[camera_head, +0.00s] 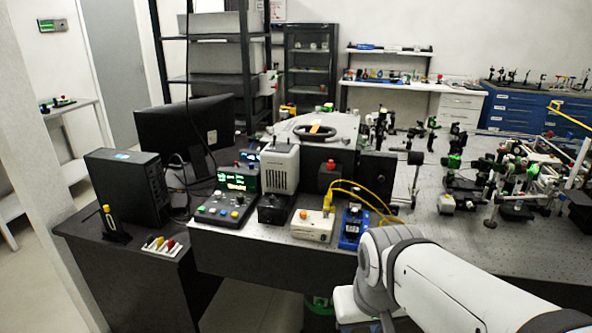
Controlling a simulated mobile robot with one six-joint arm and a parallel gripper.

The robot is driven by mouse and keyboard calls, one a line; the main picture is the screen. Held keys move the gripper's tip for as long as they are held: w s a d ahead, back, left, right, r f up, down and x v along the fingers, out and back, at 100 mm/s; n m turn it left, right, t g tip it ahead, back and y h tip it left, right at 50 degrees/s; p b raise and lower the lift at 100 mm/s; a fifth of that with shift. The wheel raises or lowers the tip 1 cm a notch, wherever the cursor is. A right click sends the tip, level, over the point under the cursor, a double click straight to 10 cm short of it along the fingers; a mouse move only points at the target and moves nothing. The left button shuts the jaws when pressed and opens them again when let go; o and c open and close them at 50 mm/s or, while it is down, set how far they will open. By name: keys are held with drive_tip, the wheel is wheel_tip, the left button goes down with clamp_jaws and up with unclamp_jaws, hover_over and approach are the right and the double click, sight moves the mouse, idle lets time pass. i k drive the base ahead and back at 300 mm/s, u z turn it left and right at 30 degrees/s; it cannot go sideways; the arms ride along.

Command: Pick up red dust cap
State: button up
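A small white holder (158,250) near the front edge of the dark desk at left carries small coloured pieces, yellow and red. The red piece (171,244) at its right end looks like the red dust cap, but it is too small to be sure. Another red piece (331,165) sits on top of a black box (336,182) on the bench. My arm comes in from the lower right and bends down near the bench's front edge, well to the right of the holder. My gripper is not in view.
A black computer case (128,187) and a monitor (186,124) stand behind the holder. A black stand with a yellow-handled tool (107,219) is left of it. A button panel (224,209), a white box (312,226) and a blue device (353,228) with yellow cables line the bench front.

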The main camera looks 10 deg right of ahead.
sight(331, 165)
drive_tip(key=z, duration=0.2)
drive_tip(key=i, duration=0.7)
drive_tip(key=u, duration=0.2)
drive_tip(key=k, duration=0.9)
drive_tip(key=z, duration=0.15)
drive_tip(key=i, duration=1.4)
drive_tip(key=u, duration=0.1)
